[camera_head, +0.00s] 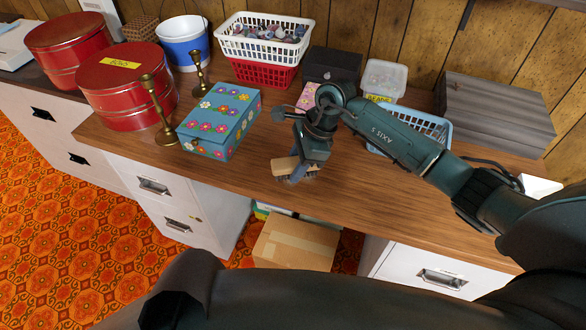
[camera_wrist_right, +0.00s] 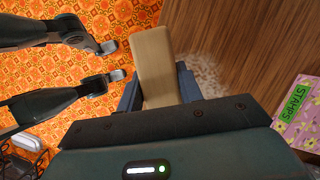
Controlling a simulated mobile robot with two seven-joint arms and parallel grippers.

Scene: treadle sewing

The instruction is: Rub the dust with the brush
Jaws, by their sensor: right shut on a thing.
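The brush (camera_head: 284,165) has a pale wooden back and dark bristles. My right gripper (camera_head: 297,170) is shut on it, near the front edge of the wooden desk. The bristles are down at the desktop; I cannot tell how firmly they touch. In the right wrist view, the wooden back of the brush (camera_wrist_right: 155,62) sits between the blue-grey fingers of the right gripper (camera_wrist_right: 159,92). A pale, speckled patch of dust (camera_wrist_right: 208,74) lies on the desk just right of the brush. In the head view the dust is hard to make out. My left gripper does not show.
A flowered blue box (camera_head: 219,122) and brass candlesticks (camera_head: 160,112) stand left of the gripper. A pink stamps box (camera_head: 307,97), a blue basket (camera_head: 428,125) and a grey wooden box (camera_head: 495,110) stand behind. The desktop (camera_head: 375,190) is clear to the right of the brush.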

